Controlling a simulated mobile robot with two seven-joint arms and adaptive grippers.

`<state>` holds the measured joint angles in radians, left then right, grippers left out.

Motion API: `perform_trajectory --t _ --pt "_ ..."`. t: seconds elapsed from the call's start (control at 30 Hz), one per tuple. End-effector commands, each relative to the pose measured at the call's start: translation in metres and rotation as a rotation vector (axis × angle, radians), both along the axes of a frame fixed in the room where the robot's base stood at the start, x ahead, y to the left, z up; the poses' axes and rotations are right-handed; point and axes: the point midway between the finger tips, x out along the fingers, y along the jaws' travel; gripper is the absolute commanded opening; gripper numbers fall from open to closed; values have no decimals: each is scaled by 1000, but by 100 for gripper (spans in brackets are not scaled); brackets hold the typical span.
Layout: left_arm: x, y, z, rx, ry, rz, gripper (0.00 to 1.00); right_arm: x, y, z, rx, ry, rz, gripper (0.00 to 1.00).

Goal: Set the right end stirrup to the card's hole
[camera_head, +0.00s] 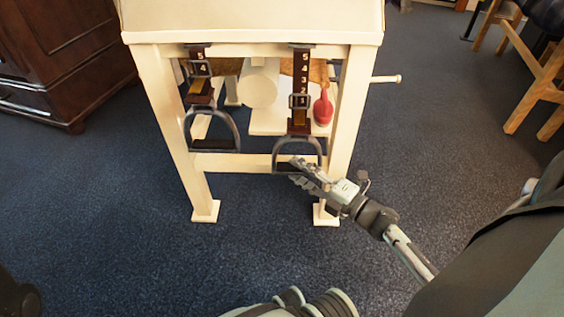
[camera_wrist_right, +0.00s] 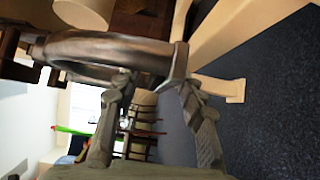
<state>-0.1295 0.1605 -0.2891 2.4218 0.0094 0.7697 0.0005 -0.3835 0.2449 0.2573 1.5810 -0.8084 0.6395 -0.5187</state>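The right end stirrup (camera_head: 321,150) hangs low on a dark strap (camera_head: 301,72) with white numbers 5 down to 1, under the right end of a cream stand. The other stirrup (camera_head: 237,133) hangs higher on the left strap (camera_head: 198,60), where 5 and 4 show. My right gripper (camera_head: 298,172) is at the right stirrup's lower part. In the right wrist view its fingers (camera_wrist_right: 150,92) are spread, and the metal stirrup (camera_wrist_right: 100,48) lies across just beyond their tips; contact is unclear. I cannot make out a card. My left gripper is not in view.
The cream stand (camera_head: 170,115) has splayed legs and a low crossbar (camera_head: 255,163) behind the stirrups. A red object (camera_head: 323,107) and a white cylinder (camera_head: 260,86) are behind the straps. A peg (camera_head: 386,79) sticks out right. The carpet in front is clear.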

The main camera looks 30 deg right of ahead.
Motion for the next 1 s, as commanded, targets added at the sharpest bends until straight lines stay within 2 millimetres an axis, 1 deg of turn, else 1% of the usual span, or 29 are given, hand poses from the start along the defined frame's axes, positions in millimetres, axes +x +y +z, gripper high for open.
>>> perform_trajectory --t 0.03,0.1,0.2,0.3,0.43,0.67,0.9,1.0 --pt "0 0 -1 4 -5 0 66 10 3 -1 -1 -3 1 40" --pt "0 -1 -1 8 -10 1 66 20 6 -1 0 -3 1 40" --pt "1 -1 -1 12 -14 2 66 34 10 -1 -1 -3 0 40" --pt "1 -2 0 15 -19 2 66 42 14 -1 0 -1 0 40" --pt "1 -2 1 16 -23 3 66 48 15 0 1 0 -1 40" --pt "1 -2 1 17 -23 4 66 48 16 0 1 1 -1 40" --pt "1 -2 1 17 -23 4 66 48 15 0 1 0 -1 10" --pt "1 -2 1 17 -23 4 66 48 15 0 1 0 -1 0"
